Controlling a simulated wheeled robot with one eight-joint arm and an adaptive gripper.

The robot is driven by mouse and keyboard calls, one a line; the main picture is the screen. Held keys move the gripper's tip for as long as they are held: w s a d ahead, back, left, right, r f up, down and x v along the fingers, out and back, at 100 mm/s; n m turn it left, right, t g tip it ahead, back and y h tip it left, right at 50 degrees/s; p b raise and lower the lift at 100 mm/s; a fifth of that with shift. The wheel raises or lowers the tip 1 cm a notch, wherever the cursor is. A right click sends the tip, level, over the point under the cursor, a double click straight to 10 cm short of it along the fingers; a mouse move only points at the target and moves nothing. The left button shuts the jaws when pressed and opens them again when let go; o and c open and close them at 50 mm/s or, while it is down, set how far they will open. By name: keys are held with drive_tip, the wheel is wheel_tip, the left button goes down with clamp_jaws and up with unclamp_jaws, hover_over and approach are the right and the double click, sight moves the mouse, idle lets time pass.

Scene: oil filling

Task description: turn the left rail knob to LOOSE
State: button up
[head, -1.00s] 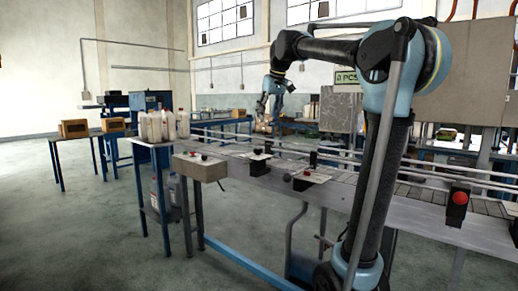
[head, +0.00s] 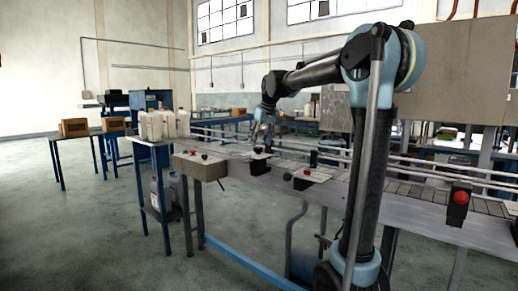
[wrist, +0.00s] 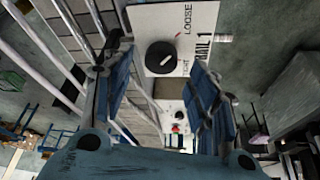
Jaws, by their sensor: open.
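The left rail knob (wrist: 162,58) is round and black with a short pale mark. It sits on a white plate (wrist: 150,18) reading RAIL 1, with LOOSE near the top and a partly hidden word ending in HT lower down. In the head view the knob (head: 258,150) is a small dark spot on the far plate at the conveyor's edge. My gripper (wrist: 160,64) is open, its blue fingers on either side of the knob in the wrist view. Contact cannot be told. In the head view my gripper (head: 263,132) is just above that plate.
A second plate with a dark knob (head: 288,177) lies nearer along the conveyor (head: 235,172). A grey box with a red button (head: 205,157) is at the conveyor's left end. Metal guide rails run behind. White bottles (head: 155,125) stand on a table at left.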

sight(259, 148)
drive_tip(key=shift+x, duration=1.85)
drive_tip(key=shift+c, duration=0.3)
drive_tip(key=c, duration=1)
